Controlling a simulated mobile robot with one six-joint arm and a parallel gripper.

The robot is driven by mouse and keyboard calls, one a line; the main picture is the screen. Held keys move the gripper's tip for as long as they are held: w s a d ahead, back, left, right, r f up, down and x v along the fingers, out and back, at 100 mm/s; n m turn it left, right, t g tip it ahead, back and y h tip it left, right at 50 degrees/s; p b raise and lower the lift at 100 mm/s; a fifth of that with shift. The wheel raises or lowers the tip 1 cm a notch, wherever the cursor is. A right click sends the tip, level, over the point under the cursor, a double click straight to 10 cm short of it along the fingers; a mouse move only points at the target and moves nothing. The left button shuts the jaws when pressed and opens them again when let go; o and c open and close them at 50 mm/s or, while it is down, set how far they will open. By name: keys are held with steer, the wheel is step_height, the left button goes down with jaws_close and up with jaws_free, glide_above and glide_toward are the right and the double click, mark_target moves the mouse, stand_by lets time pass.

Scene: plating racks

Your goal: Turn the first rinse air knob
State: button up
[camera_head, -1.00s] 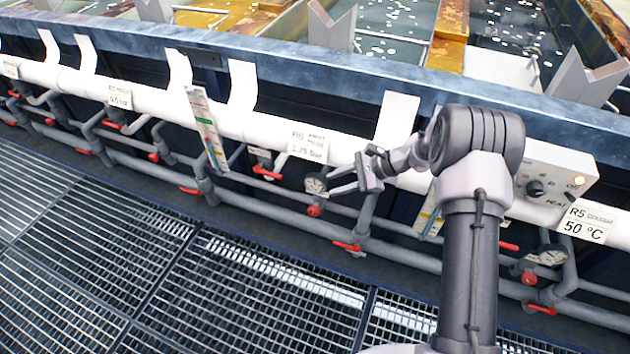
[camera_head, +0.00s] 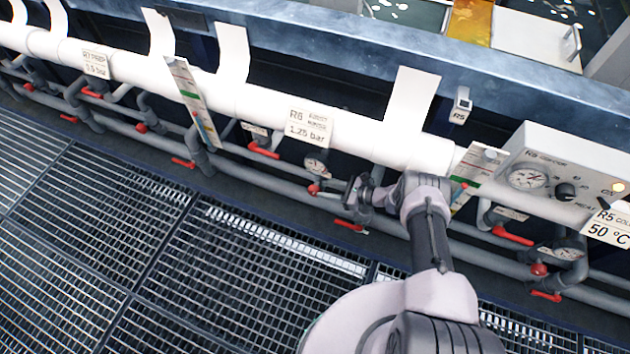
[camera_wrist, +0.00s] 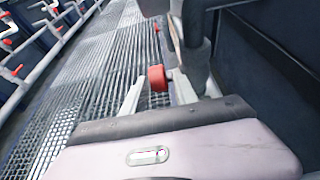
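A red round knob (camera_head: 314,189) sits on the grey piping just below a small round gauge (camera_head: 317,166), under the R6 label reading 1.25 bar (camera_head: 309,127). My gripper (camera_head: 332,190) is low beside this knob, reaching toward it from the right; its fingers are small and hard to make out in the head view. In the wrist view, the red knob (camera_wrist: 156,78) lies between the two pale fingertips of my gripper (camera_wrist: 158,84). The fingers are apart, with a gap visible on each side of the knob. I cannot tell whether either finger touches it.
A long white pipe (camera_head: 270,112) runs above the knob. A red lever (camera_head: 349,225) is just below my gripper, and another (camera_head: 263,151) is to its upper left. A control box (camera_head: 556,170) stands at right. The grating floor (camera_head: 230,260) is clear.

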mark_target(316, 188)
steer(key=x, duration=0.1)
steer(key=b+x, duration=0.1)
steer(key=x, duration=0.2)
steer(key=shift+s+a+f+b, duration=0.25)
steer(key=shift+a+f+b, duration=0.05)
steer(key=shift+a, duration=0.05)
steer(key=shift+w+a, duration=0.1)
steer(key=shift+a, duration=0.1)
jaws_close()
steer(key=shift+w+a+r+h+p, duration=0.1)
steer(key=shift+r+h+p, duration=0.25)
steer(key=shift+h+p, duration=0.4)
steer(key=shift+f+g+h, duration=0.3)
steer(key=shift+g+h, duration=0.2)
steer(key=shift+h, duration=0.25)
jaws_free()
